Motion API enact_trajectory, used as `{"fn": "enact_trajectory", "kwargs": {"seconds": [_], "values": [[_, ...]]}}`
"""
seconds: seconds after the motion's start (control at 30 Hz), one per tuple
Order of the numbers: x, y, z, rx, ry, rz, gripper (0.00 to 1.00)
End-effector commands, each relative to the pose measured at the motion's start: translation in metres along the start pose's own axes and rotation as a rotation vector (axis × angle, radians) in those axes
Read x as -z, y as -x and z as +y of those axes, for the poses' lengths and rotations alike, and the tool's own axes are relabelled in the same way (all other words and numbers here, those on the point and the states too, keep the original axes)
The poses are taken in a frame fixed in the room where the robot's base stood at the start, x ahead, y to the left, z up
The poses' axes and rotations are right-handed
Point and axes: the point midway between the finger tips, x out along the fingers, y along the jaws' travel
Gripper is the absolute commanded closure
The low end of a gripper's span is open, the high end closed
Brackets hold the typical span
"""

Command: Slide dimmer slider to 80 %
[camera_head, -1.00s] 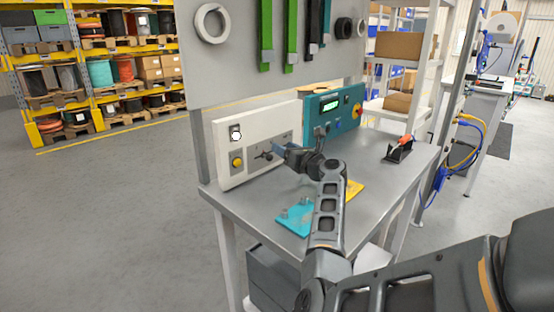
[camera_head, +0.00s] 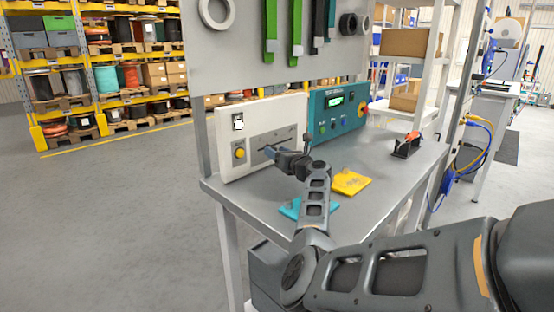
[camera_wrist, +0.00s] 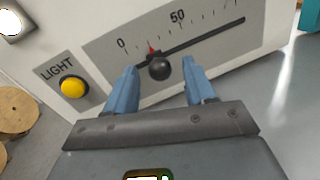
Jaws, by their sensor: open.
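The white dimmer panel (camera_head: 231,123) stands upright on the workbench and fills the upper wrist view (camera_wrist: 105,20). Its dark round slider knob (camera_wrist: 159,68) sits in a slanting slot, with a red pointer (camera_wrist: 152,50) above it. The pointer is between the 0 and 50 marks, nearer 0. My gripper (camera_wrist: 161,78) is open, with one blue finger on each side of the knob. No contact with the knob is clear. In the head view my gripper (camera_head: 271,153) is in front of the panel, covering part of the slider.
A teal tester box (camera_head: 338,109) stands to the right. A yellow plate (camera_head: 350,182) and a teal plate (camera_head: 291,208) lie on the grey bench (camera_head: 395,175).

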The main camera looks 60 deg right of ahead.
Motion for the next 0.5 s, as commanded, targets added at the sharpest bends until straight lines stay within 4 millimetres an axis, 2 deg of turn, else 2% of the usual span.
{"fn": "enact_trajectory", "kwargs": {"seconds": [0.37, 0.5], "values": [[-0.0007, -0.0038, 0.0, 0.0, 0.001, 0.0, 0.46], [-0.0006, -0.0038, 0.0001, 0.0, 0.001, 0.0, 0.59]]}}
